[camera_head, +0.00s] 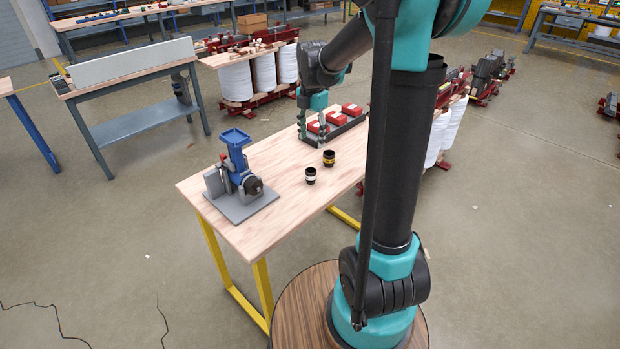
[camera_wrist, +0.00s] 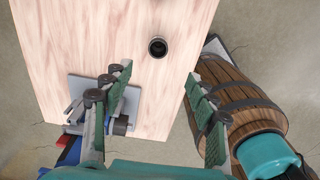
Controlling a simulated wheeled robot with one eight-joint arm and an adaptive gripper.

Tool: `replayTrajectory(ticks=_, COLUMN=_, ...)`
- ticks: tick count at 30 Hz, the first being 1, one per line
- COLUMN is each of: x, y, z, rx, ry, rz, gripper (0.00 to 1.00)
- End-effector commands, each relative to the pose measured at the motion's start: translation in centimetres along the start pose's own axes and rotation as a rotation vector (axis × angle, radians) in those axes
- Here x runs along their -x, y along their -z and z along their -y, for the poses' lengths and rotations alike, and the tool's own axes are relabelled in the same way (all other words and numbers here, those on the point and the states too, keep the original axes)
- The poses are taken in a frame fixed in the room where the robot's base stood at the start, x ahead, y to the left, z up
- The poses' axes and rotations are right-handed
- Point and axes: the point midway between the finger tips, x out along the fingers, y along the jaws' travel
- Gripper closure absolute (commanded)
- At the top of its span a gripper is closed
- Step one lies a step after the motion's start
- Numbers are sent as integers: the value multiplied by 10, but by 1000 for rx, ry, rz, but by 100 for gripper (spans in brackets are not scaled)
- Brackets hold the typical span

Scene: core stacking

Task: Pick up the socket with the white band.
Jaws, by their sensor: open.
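The black socket with the white band (camera_head: 311,176) stands on the wooden table. The socket with the yellow band (camera_head: 329,158) stands behind it and to the right. My gripper (camera_head: 312,124) is open and empty above the table, beyond both sockets in the head view. In the wrist view, a dark socket (camera_wrist: 157,47) shows ahead of my open fingertips (camera_wrist: 159,75), apart from them; by its place nearer the vise it appears to be the white-banded one, though its band is not readable.
A blue and grey vise-like fixture (camera_head: 236,175) stands on the left of the table (camera_head: 273,225). A dark tray (camera_head: 346,127) with red blocks lies at the back. My base is close to the table's near right side. The table between fixture and sockets is clear.

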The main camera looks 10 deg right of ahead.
Motion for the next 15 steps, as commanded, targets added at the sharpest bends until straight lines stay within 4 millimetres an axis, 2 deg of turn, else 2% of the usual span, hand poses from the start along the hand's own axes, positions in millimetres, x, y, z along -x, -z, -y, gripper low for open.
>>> replayTrajectory(ticks=9, x=-63, y=0, z=-1, rx=-2, ry=-1, rz=0, gripper=42)
replayTrajectory(ticks=15, x=-89, y=0, z=0, rx=-2, ry=-1, rz=0, gripper=42)
